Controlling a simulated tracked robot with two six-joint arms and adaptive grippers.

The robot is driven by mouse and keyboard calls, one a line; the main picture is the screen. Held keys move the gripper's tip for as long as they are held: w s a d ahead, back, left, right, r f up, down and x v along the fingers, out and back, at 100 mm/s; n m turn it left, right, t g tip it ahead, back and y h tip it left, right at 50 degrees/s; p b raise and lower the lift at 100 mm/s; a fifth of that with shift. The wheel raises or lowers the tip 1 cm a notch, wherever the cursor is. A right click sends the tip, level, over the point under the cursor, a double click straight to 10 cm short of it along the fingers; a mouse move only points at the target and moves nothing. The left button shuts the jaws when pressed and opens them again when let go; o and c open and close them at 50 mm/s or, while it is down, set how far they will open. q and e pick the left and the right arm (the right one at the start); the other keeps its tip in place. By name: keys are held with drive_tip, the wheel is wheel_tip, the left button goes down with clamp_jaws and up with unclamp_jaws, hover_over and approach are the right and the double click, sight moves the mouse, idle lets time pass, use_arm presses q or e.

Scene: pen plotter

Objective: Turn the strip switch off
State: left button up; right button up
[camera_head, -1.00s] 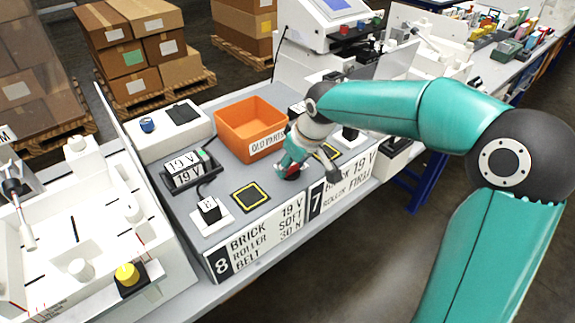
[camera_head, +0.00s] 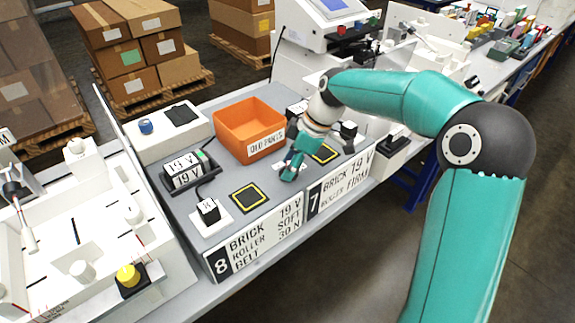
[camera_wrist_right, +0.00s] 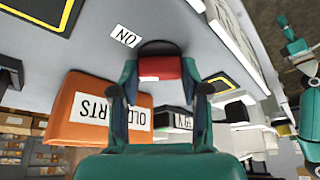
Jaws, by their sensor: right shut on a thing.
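The strip switch is a red rocker (camera_wrist_right: 160,68) in a dark housing (camera_wrist_right: 160,47), with an upside-down ON label (camera_wrist_right: 125,36) beside it in the right wrist view. My right gripper (camera_wrist_right: 160,72) has its two teal fingers on either side of the red rocker and is shut on it. In the head view my right gripper (camera_head: 290,172) points down at the bench in front of the orange bin, and its fingers hide the switch there. Which way the rocker is tilted I cannot tell. My left gripper is not in view.
The orange OLD PARTS bin (camera_head: 230,124) stands just behind my right gripper. Yellow-edged black pads (camera_head: 250,197) lie on the bench to both sides. A charger with 19 V displays (camera_head: 187,170) and a white socket block (camera_head: 211,216) are to the left.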

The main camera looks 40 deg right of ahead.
drive_tip(key=n+g, duration=0.1)
drive_tip(key=n, duration=0.1)
drive_tip(key=n+p, duration=0.1)
drive_tip(key=n, duration=0.1)
drive_tip(key=shift+w+n+g+y, duration=0.1)
drive_tip(key=shift+n+g+y, duration=0.2)
drive_tip(key=shift+g, duration=0.1)
drive_tip(key=n+g+p, duration=0.1)
drive_tip(key=n+p, duration=0.1)
drive_tip(key=n, duration=0.2)
drive_tip(key=shift+g, duration=0.3)
drive_tip(key=shift+n, duration=0.3)
drive_tip(key=o, duration=1.1)
drive_tip(key=shift+o, duration=0.2)
drive_tip(key=shift+w+d+r, duration=0.1)
drive_tip(key=v, duration=1.1)
drive_tip(key=shift+d+r, duration=0.25)
